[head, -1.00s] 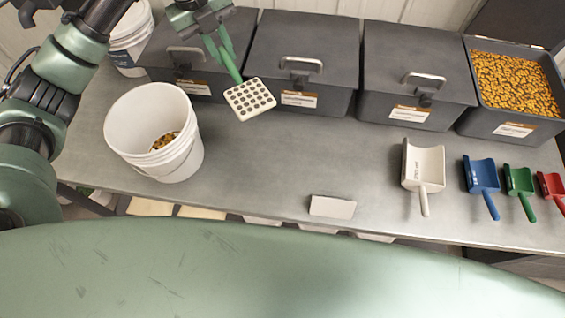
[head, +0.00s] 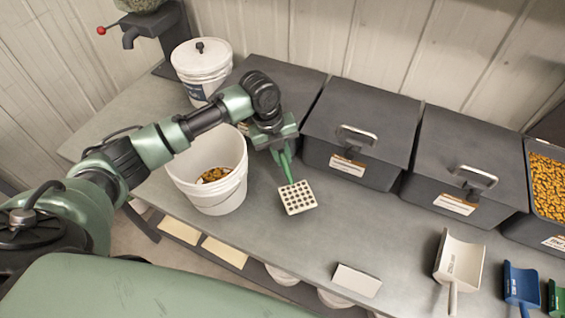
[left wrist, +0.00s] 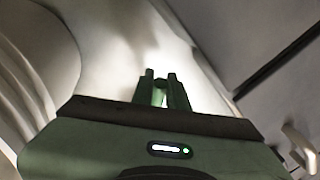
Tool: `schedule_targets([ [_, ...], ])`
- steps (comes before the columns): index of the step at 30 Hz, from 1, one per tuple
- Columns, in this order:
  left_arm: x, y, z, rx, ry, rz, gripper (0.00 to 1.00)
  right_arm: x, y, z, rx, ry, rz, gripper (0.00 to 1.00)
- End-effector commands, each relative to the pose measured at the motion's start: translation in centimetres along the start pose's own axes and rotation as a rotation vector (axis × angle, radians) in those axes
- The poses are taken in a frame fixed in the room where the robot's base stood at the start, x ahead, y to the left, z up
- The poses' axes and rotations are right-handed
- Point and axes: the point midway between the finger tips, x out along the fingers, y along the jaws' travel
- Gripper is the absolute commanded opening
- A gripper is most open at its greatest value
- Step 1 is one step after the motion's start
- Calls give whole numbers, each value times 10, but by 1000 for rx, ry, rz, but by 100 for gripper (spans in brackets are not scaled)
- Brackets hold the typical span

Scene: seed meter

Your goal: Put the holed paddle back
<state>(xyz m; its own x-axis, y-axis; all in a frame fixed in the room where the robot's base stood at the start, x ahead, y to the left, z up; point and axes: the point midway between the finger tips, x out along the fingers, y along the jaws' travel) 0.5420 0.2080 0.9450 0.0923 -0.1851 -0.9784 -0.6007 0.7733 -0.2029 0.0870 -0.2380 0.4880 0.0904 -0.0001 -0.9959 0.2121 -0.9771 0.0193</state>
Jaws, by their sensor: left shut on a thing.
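The holed paddle (head: 298,197), a white square plate with rows of round holes on a green handle, hangs from my left gripper (head: 283,158). The gripper is shut on the handle and points down, in front of the closed dark bins and right of the open white bucket. The plate appears just above the bench; I cannot tell whether it touches. In the left wrist view the two green fingers (left wrist: 163,88) show close together, and the plate is not clearly seen. My right gripper is out of view.
The open white bucket (head: 228,192) holds some orange-brown pellets. A lidded bucket (head: 201,65) stands behind it. Dark bins with handles (head: 362,125) line the back. A white card (head: 357,280), a white scoop (head: 459,260) and a blue scoop (head: 521,286) are at right. Bare bench (head: 345,228) lies between.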

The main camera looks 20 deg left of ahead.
Motion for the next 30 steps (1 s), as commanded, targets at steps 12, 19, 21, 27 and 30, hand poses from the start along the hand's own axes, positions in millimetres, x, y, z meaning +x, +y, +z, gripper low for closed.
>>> schedule_targets([
  [12,39,8,1,1,0,0,0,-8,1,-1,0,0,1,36],
  [19,42,9,1,0,1,1,0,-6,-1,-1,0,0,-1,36],
  [21,42,9,1,1,1,1,23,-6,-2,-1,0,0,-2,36],
  [27,42,9,1,1,1,1,36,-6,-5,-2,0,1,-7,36],
  [30,42,9,1,1,1,1,36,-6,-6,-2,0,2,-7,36],
])
